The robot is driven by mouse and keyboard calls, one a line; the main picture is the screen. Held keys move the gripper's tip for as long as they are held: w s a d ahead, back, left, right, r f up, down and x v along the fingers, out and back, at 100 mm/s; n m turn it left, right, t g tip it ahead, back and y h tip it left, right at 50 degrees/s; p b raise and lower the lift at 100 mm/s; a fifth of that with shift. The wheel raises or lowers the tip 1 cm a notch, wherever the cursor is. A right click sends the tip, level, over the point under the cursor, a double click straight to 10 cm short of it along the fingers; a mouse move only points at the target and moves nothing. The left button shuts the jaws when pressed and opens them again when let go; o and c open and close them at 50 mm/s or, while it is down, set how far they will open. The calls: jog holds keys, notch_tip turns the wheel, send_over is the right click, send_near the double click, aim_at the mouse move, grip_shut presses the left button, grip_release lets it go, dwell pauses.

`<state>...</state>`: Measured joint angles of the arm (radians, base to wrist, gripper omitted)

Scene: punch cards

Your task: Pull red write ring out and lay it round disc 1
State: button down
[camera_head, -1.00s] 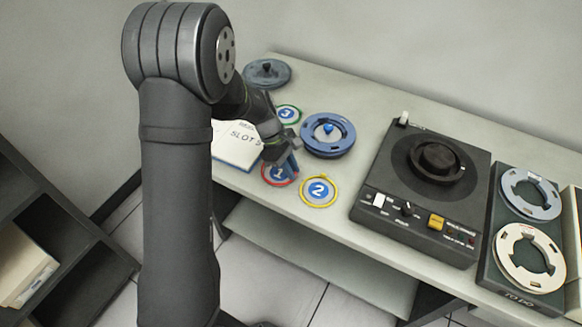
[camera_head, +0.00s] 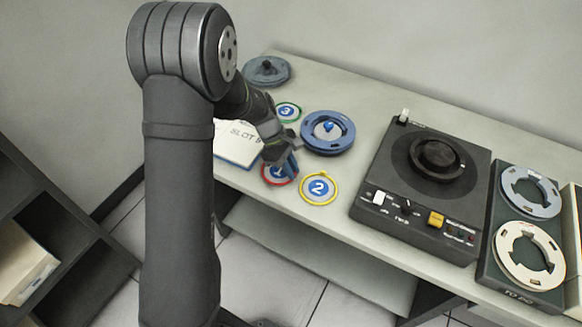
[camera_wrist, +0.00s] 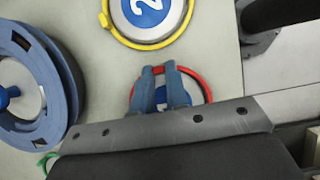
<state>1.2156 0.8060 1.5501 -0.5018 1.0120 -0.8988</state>
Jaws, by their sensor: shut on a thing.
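Disc 1 (camera_head: 279,172) is a blue numbered disc with a white rim, flat on the table near its front edge. The red write ring (camera_head: 270,184) lies round it. My gripper (camera_head: 291,165) is down at this disc, its blue fingers over part of it. In the wrist view the two fingertips (camera_wrist: 158,69) are close together at the red ring's rim (camera_wrist: 205,84), shut on the ring; the exact contact is hard to see. Disc 1 (camera_wrist: 192,90) is partly hidden there by the fingers and the gripper body.
Disc 2 (camera_head: 318,187) has a yellow ring round it, and disc 3 (camera_head: 286,112) a green one. A blue reel (camera_head: 316,147) stands close behind. A grey reel (camera_head: 266,70), a white slot card (camera_head: 236,150), a black machine (camera_head: 380,190) and a rack (camera_head: 495,262) of reels share the table.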

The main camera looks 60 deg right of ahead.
jog(key=shift+f, duration=0.35)
jog(key=c, duration=1.3)
grip_release()
jog(key=shift+c, duration=1.3)
jog(key=shift+r, duration=3.5)
jog(key=shift+f, duration=0.1)
notch_tip(320, 180, down, 7)
jog(key=shift+r, duration=0.1)
